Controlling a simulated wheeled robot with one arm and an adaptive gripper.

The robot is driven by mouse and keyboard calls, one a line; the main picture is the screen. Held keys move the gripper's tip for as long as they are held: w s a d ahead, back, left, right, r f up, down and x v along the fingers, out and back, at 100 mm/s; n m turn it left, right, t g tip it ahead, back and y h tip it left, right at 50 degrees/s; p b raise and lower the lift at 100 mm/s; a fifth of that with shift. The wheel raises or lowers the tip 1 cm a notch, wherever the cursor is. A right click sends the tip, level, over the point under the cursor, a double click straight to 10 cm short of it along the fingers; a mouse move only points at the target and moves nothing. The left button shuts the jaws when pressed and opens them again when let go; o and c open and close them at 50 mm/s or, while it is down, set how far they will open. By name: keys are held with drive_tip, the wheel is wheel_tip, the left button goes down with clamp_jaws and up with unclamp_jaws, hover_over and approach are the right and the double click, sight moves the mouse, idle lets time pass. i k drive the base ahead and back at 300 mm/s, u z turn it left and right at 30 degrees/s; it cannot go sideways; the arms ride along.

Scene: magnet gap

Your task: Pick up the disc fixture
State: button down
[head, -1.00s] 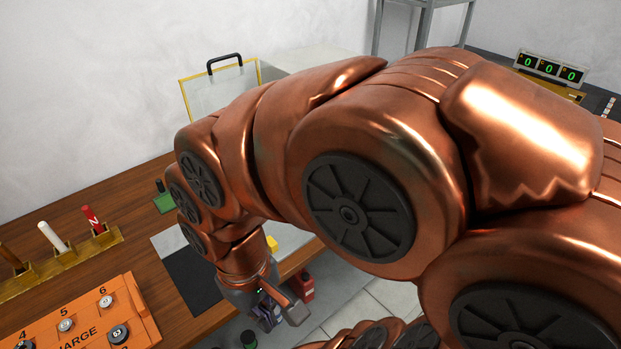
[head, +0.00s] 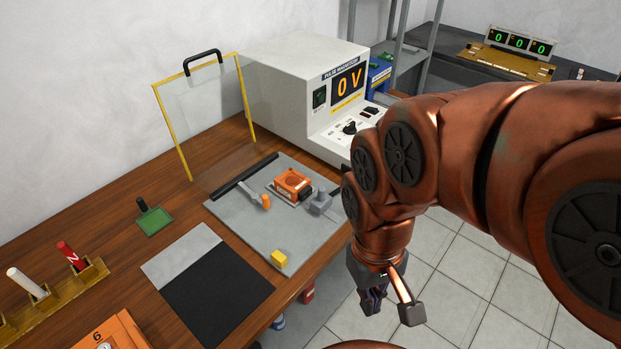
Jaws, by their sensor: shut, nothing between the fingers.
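A small orange block-like fixture (head: 293,184) sits on a grey plate (head: 240,222) on the wooden bench. I cannot tell for certain whether it is the disc fixture; no disc can be made out on it. My gripper (head: 373,302) hangs pointing down, to the right of the bench's front edge and over the tiled floor. It is shut and empty, well apart from the orange fixture. My copper arm comes in from the right and does not cover the fixture.
A clear yellow-framed shield (head: 188,120) and a white machine reading 0 V (head: 290,85) stand behind the plate. A grey block (head: 320,203), a lever with an orange tip (head: 254,195) and a yellow block (head: 279,258) share the plate. A black mat (head: 218,293) lies in front.

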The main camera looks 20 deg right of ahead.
sight(295, 186)
drive_tip(key=u, duration=4)
drive_tip(key=k, duration=0.95)
drive_tip(key=z, duration=0.8)
